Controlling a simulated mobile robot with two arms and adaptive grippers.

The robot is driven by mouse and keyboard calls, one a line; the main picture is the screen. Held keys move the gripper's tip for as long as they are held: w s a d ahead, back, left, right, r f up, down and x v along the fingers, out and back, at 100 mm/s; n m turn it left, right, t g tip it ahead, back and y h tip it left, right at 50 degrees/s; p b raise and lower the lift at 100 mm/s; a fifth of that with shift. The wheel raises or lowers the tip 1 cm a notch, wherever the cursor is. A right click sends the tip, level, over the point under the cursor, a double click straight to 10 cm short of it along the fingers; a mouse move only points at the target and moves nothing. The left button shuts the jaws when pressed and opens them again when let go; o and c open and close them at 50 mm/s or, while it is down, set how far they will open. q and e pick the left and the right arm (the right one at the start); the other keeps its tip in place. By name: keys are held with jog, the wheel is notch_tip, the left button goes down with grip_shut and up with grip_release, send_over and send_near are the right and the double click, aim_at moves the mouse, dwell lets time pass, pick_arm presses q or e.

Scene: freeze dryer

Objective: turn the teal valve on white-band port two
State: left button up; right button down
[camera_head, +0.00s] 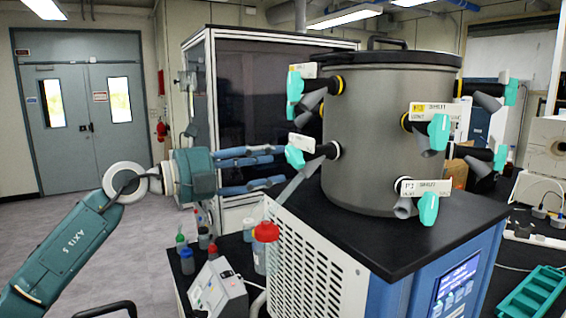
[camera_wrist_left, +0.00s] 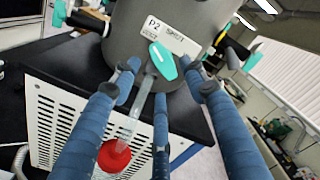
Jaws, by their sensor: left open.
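The grey drum (camera_head: 385,130) carries several ports with teal valves. In the left wrist view, a white tag (camera_wrist_left: 172,36) reading P2 and SHUT sits above a teal valve handle (camera_wrist_left: 163,62). This appears to be the lower left port in the head view, with its white band (camera_head: 335,150) and teal valve (camera_head: 295,157). My left gripper (camera_head: 282,167) is open and empty at that port, pointing at the drum. Its blue fingers spread around the handle in the wrist view; I cannot tell whether they touch it. My right gripper is not in view.
A clear tube (camera_head: 291,187) slants down from the port below the fingers. A red-capped bottle (camera_head: 265,232) stands beside the white vented side panel (camera_head: 310,260). A yellow-band port (camera_head: 340,85) is directly above. Another white-band port (camera_head: 402,187) is to the right.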

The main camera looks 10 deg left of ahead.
pick_arm(q)
jog(key=v, duration=0.8)
